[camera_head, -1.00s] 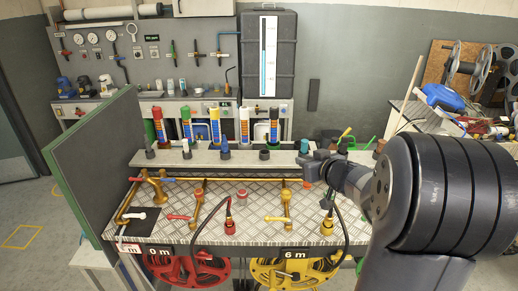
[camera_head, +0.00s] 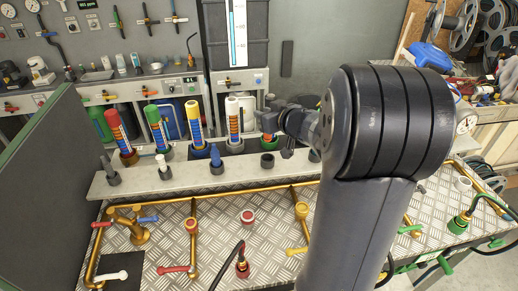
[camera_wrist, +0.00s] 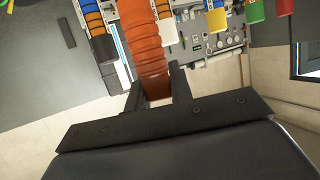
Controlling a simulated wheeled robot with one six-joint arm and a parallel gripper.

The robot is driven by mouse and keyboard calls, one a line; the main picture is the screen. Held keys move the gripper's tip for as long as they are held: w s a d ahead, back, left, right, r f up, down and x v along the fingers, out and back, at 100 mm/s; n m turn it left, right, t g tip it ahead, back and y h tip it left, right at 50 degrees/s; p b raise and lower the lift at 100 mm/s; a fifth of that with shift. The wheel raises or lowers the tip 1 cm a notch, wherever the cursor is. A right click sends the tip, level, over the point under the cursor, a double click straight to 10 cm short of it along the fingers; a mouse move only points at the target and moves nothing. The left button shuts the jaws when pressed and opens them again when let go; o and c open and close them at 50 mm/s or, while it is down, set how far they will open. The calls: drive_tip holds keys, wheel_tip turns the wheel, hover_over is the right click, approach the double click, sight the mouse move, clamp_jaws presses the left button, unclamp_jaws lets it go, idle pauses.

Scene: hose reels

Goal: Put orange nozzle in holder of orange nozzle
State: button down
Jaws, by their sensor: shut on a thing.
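My gripper (camera_wrist: 157,90) is shut on the orange nozzle (camera_wrist: 143,40), a ribbed orange piece running up between the fingers in the wrist view. In the head view my gripper (camera_head: 290,124) is above the right part of the pale shelf, mostly covered by my arm, so the held nozzle cannot be made out clearly. An empty dark round holder (camera_head: 267,161) stands on the front of the shelf, just below and left of my gripper. No colour on it tells whether it is the orange nozzle's.
Upright red (camera_head: 117,130), green (camera_head: 156,128), yellow (camera_head: 194,120) and white (camera_head: 233,119) banded nozzles stand close left of my gripper. A blue nozzle (camera_head: 215,155) stands in the front row. Brass pipes and valves fill the tread-plate bench (camera_head: 170,215).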

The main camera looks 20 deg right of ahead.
sight(266, 139)
wheel_tip(266, 139, down, 9)
drive_tip(key=shift+f+b, duration=0.1)
drive_tip(key=shift+b, duration=1)
drive_tip(key=shift+f, duration=0.2)
drive_tip(key=c, duration=1.3)
unclamp_jaws()
drive_tip(key=shift+o, duration=0.2)
drive_tip(key=shift+r, duration=0.15)
drive_tip(key=shift+s+d+r, duration=0.1)
drive_tip(key=shift+s+r, duration=0.05)
drive_tip(key=shift+s, duration=0.05)
drive_tip(key=v, duration=1.1)
drive_tip(key=shift+s+p, duration=0.3)
drive_tip(key=shift+s, duration=0.05)
drive_tip(key=shift+d+r, duration=0.1)
